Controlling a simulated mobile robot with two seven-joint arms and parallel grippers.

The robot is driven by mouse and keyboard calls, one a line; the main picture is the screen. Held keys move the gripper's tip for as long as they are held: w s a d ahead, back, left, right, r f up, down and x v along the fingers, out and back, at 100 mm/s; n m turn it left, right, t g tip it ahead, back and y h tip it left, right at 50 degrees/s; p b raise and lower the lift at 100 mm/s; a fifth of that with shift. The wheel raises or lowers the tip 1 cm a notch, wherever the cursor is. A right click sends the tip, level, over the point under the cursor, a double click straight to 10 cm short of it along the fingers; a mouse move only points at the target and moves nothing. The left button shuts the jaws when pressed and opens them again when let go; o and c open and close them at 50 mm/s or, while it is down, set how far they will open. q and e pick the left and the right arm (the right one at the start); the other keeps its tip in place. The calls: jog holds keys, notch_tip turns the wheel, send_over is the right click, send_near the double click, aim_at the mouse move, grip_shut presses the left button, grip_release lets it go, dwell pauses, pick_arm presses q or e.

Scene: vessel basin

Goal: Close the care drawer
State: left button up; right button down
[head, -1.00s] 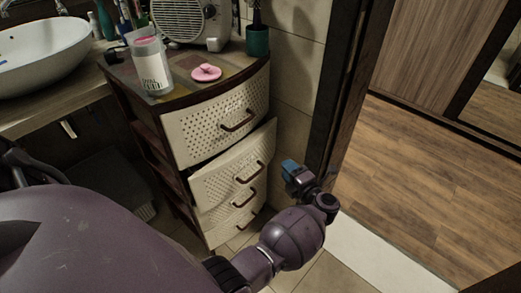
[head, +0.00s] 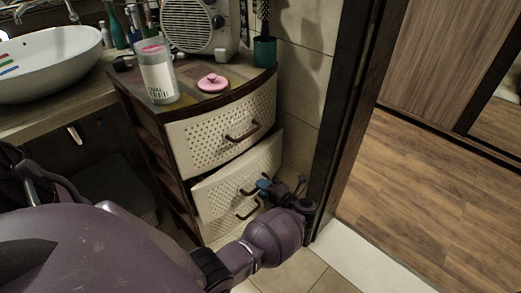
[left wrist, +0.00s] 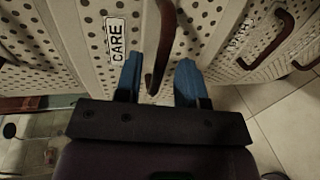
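The care drawer (head: 225,187) is the second drawer front down in the cream dotted cabinet. It stands partly pulled out, ahead of the drawer above it. Its "CARE" label (left wrist: 115,40) and dark curved handle (left wrist: 163,45) show in the left wrist view. My left gripper (head: 266,186) is at the front of this drawer, by its handle. In the left wrist view, the blue fingertips (left wrist: 158,78) are apart, one on each side of the handle, with gaps between. Whether they touch the drawer front is unclear. My right gripper is not in view.
The closed top drawer (head: 225,132) is above. A dark door frame (head: 340,110) rises close to the right of my left gripper.

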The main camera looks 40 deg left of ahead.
pick_arm(q)
jog(key=shift+x, duration=0.85)
grip_shut()
